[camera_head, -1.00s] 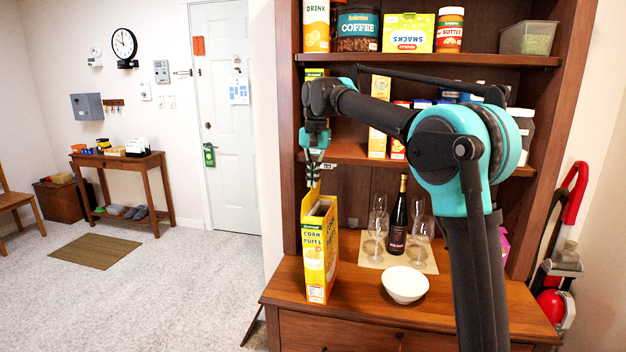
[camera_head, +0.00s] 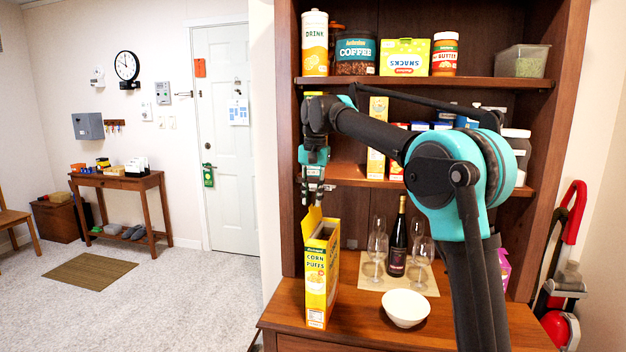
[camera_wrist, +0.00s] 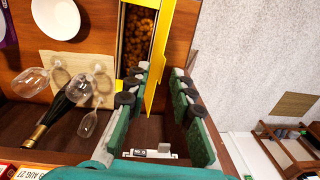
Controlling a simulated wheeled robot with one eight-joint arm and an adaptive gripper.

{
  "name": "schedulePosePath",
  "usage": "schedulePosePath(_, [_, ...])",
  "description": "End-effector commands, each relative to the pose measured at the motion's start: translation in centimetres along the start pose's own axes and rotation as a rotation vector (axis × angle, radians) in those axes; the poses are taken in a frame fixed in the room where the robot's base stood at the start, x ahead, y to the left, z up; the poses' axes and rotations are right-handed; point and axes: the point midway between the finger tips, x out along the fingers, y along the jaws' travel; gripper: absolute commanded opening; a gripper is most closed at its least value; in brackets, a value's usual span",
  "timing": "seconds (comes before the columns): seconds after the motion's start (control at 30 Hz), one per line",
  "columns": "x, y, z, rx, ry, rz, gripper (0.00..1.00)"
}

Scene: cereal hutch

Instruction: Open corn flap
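The yellow corn puffs box (camera_head: 319,275) stands upright at the left of the wooden counter. Its top is open, and a yellow flap (camera_head: 312,222) sticks up from its left side. My gripper (camera_head: 313,200) points down just above this flap. In the wrist view my gripper (camera_wrist: 158,95) is open, with its dark-padded fingers apart. The flap (camera_wrist: 158,65) reaches into the gap between them, and I see no clear grip on it. Golden puffs (camera_wrist: 136,42) show inside the box.
A white bowl (camera_head: 405,308) sits right of the box. A wine bottle (camera_head: 397,245) and several glasses (camera_head: 376,248) stand on a mat (camera_head: 434,290) behind it. A shelf (camera_head: 345,176) with groceries lies behind my gripper. Open floor (camera_head: 200,300) is to the left.

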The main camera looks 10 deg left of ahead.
Motion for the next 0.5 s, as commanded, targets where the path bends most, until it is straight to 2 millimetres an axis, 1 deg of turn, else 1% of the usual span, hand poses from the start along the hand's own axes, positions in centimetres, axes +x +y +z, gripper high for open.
schedulePosePath(0.3, [-6.2,0.0,0.0,0.000,0.000,0.000,0.23])
schedulePosePath(0.4, [-7.9,0.0,0.0,0.000,0.000,0.000,0.23])
schedulePosePath(0.5, [-9.1,0.0,0.0,0.000,0.000,0.000,0.23])
